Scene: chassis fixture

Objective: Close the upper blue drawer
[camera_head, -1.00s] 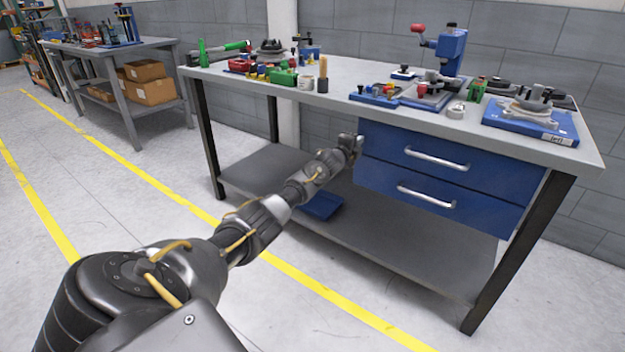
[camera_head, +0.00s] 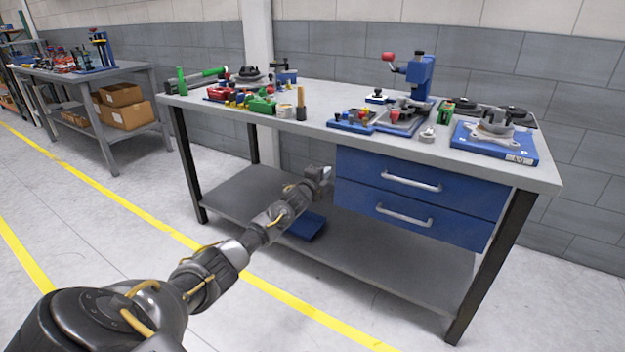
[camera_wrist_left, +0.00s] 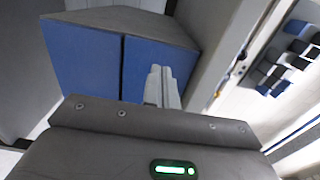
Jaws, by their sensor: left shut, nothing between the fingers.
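The upper blue drawer (camera_head: 455,190), with a silver bar handle, is under the right part of the bench top. Its front looks about level with the lower blue drawer (camera_head: 390,222), and no open gap shows. My left gripper (camera_head: 326,174) is shut and empty beside the left edge of the drawers; I cannot tell if it touches them. In the left wrist view the shut left gripper (camera_wrist_left: 161,85) stands before two blue panels with a dark seam between them. The handles do not show there. My right gripper is not in view.
The workbench (camera_head: 300,125) carries fixtures and tools along its top. A blue bin (camera_head: 306,226) lies on its lower shelf. Dark table legs stand at the corners. A second bench (camera_head: 140,70) with cardboard boxes is at the left. The floor in front is clear.

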